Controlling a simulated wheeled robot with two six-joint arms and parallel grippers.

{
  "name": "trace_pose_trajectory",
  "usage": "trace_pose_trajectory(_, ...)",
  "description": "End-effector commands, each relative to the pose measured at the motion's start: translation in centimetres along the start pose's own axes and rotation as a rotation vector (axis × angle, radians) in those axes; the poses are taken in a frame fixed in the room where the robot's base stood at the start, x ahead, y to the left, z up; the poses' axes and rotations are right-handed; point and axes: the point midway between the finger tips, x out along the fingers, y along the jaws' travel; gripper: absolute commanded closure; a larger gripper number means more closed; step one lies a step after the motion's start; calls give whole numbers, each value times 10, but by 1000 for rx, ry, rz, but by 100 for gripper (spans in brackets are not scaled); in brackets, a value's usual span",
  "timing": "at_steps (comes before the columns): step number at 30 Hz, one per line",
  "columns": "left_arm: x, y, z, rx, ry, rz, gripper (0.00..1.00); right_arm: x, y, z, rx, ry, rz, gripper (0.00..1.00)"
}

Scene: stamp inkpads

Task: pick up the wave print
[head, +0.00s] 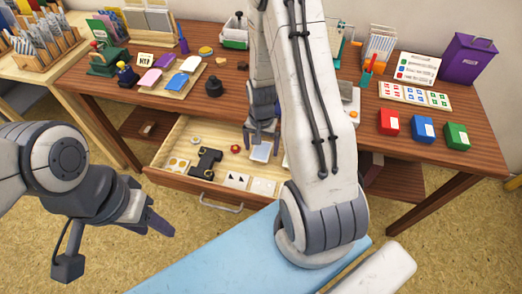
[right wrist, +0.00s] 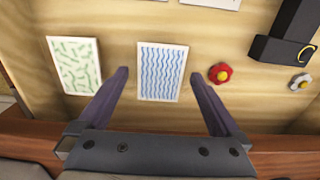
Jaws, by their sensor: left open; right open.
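The wave print (right wrist: 162,72) is a white card with blue wavy lines, lying flat in the open drawer. It also shows as a pale card (head: 261,152) in the head view, partly behind my right gripper. My right gripper (right wrist: 159,78) is open above the drawer, its two fingers on either side of the wave print in the wrist view. Nothing is between the fingers except the view of the card; contact cannot be told. In the head view the right gripper (head: 262,136) points down. My left gripper (head: 150,215) is open and empty, away from the drawer at the left.
A green-patterned print (right wrist: 75,65) lies beside the wave print. A red knob-like item (right wrist: 220,73) and a black holder (head: 206,162) are also in the drawer (head: 172,180). Red, blue and green boxes stand on the desk (head: 350,130) at right. My right arm hides part of the drawer.

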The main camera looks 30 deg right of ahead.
Motion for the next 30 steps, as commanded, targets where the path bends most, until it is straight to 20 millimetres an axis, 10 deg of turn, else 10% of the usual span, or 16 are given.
trace_pose_trajectory(3, 0, 0, 0, 0, 0, 0, 50, 0, 0, 0, 0, 0, 0, 8)
trace_pose_trajectory(9, 0, 0, 0, 0, 0, 0, 50, 0, 0, 0, 0, 0, 0, 80)
trace_pose_trajectory(20, -2, 0, 0, 0, 0, 0, 50, -6, 0, 0, 0, 1, -1, 80)
trace_pose_trajectory(30, -8, 1, 0, 0, 0, 0, 50, -58, 18, -3, 8, 2, -1, 80)
